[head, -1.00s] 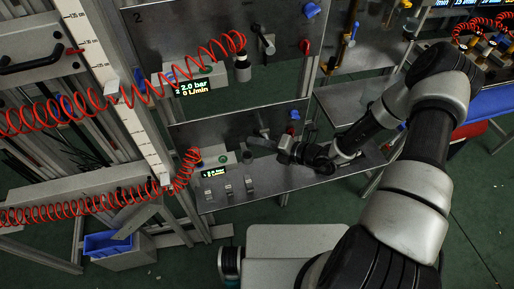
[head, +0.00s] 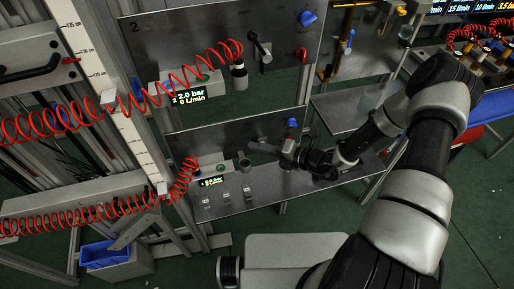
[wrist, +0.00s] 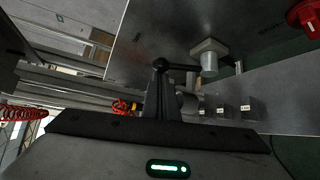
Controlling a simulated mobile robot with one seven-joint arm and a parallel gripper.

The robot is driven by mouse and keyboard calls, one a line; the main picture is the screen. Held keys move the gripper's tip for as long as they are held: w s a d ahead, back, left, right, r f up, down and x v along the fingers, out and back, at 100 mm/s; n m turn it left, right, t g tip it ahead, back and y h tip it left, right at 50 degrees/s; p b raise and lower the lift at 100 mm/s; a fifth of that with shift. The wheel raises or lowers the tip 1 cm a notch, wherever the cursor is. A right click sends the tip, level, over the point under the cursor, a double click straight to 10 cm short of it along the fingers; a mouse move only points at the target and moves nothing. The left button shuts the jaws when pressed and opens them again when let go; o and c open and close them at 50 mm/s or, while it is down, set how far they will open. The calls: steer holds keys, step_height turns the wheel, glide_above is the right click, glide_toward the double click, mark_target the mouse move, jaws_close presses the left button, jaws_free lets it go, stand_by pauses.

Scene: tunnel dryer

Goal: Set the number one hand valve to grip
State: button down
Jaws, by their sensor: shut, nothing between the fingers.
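In the wrist view the valve shows as a grey cylindrical body (wrist: 208,62) with a dark lever running left to a black ball knob (wrist: 160,65). My gripper (wrist: 161,85) is shut and empty, its fingertips right at the knob; I cannot tell whether they touch it. In the head view my gripper (head: 254,146) is in front of the lower panel, above its shelf.
Above is the panel marked 2, with its own black-lever valve (head: 260,47) and a red coiled hose (head: 205,55). The lower shelf (head: 265,185) holds several small labelled blocks. A lower display (head: 211,182) and a blue knob (head: 291,123) are close by. A red knob (wrist: 304,14) is at upper right.

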steer(key=shift+w+d, duration=0.1)
steer(key=s+d+f+m+t+y+b, duration=0.1)
steer(key=s+d+m+y+b, duration=0.4)
steer(key=d, duration=0.5)
steer(key=shift+s+f+m+t+b, duration=0.2)
steer(key=shift+s+m+t+b, duration=0.2)
steer(key=shift+s+t+b, duration=0.35)
stand_by(0.6)
steer(key=shift+w+d, duration=0.1)
steer(key=shift+w, duration=0.05)
